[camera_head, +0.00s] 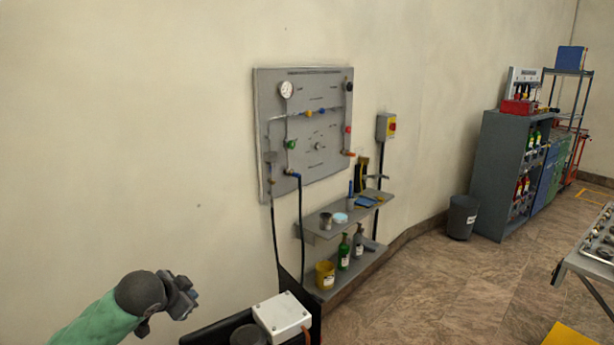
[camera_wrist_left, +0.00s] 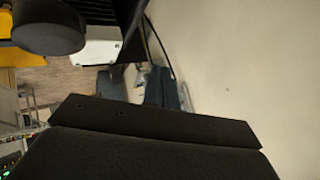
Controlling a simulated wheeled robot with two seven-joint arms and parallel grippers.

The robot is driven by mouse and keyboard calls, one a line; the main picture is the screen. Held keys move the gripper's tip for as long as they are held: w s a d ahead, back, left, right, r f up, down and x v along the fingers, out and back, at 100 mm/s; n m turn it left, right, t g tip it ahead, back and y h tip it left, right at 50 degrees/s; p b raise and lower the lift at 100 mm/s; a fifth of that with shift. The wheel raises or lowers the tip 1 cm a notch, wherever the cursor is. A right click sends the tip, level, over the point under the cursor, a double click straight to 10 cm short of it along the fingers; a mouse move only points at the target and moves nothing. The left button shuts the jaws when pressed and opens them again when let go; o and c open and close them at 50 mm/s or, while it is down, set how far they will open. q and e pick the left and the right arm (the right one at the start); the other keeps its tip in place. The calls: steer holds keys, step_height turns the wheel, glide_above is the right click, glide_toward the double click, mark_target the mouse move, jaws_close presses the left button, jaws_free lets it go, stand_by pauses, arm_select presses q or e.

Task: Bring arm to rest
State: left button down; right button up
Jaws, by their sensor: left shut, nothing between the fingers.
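My left gripper (camera_head: 180,297) shows at the lower left of the head view, at the end of my green-sleeved arm. It is shut with nothing in it and hangs in free space in front of the bare wall, apart from other things. In the left wrist view a large dark shape fills the lower part and hides much of the scene. The grey trainer panel (camera_head: 312,170), with a gauge, coloured knobs and hoses, is on the wall to the right of the gripper. My right gripper is not seen.
Two grey shelves (camera_head: 322,229) below the panel hold bottles, a yellow cup (camera_head: 325,274) and small items. A white box (camera_head: 282,316) is at the bottom middle. A bin (camera_head: 461,216), a grey cabinet (camera_head: 489,180) and a table (camera_head: 583,266) stand at right. Floor between is clear.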

arm_select(q)
steer(key=s+d+f+n+g+y, duration=0.15)
steer(key=s+f, duration=0.25)
steer(key=f, duration=0.6)
steer(key=s+d+f+n+g, duration=0.1)
steer(key=s+f+n, duration=0.15)
steer(key=f, duration=0.65)
steer(key=s+d+f+n+g+y, duration=0.1)
steer(key=s+f, duration=0.4)
steer(key=f, duration=0.5)
steer(key=s+d+f+g, duration=0.1)
steer(key=s+d+f, duration=0.2)
steer(key=s, duration=0.6)
steer(key=s+d+f+n+g+h, duration=0.1)
steer(key=s+d+f+g, duration=0.1)
steer(key=s+f, duration=0.6)
steer(key=s+d+f+n+g+h, duration=0.1)
steer(key=s+d+f, duration=0.3)
steer(key=s, duration=0.5)
steer(key=shift+s+d+f+g, duration=0.2)
steer(key=shift+s+f+g, duration=0.15)
steer(key=shift+f, duration=0.35)
steer(key=shift+a, duration=0.15)
